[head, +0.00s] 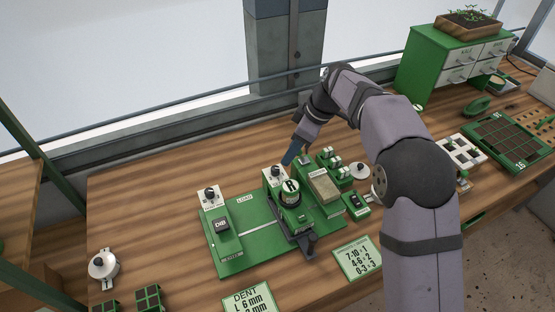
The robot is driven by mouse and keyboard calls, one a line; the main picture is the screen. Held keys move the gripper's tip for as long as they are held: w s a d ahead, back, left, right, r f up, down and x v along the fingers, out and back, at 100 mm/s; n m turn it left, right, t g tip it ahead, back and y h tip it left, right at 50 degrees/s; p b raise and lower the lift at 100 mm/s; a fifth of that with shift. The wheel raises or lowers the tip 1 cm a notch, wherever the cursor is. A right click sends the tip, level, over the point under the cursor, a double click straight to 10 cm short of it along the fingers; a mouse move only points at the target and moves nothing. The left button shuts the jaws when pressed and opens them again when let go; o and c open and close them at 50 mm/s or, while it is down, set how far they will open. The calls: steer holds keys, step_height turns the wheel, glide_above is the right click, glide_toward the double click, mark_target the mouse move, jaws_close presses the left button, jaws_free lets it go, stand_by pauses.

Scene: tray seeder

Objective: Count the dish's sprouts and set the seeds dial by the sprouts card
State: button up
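The green seeder (225,265) stands on the bench with a black-and-white drum marked R (291,192). A white dial plate with a dark knob (277,173) sits behind the drum; its label and setting are too small to read. Another dial (210,195) is at the left. A card (358,259) reads 7-10 = 1, 4-6 = 2, 0-3 = 3; its heading is blurred. My gripper (290,155) points down just above the dial behind the drum; contact and finger opening cannot be told. A small dish (497,81) is by the drawers; its contents are unclear.
A round white device (103,264) is at the left. A green drawer cabinet (425,65) bears a sprout planter (468,27). A green cell tray (508,137) is at the right. The bench's back left is clear.

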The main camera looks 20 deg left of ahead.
mark_target(275, 168)
steer(key=shift+n, duration=0.6)
steer(key=shift+s+a+r+p+x, duration=0.15)
steer(key=shift+p+x, duration=0.3)
steer(key=shift+x, duration=0.9)
steer(key=shift+a+p+x, duration=0.25)
steer(key=shift+p+x, duration=0.25)
steer(key=shift+x, duration=0.9)
steer(key=shift+s+a+r+p+x, duration=0.1)
steer(key=shift+a+p+x, duration=0.25)
steer(key=shift+x, duration=1)
steer(key=shift+d, duration=0.1)
steer(key=shift+c, duration=0.5)
jaws_close()
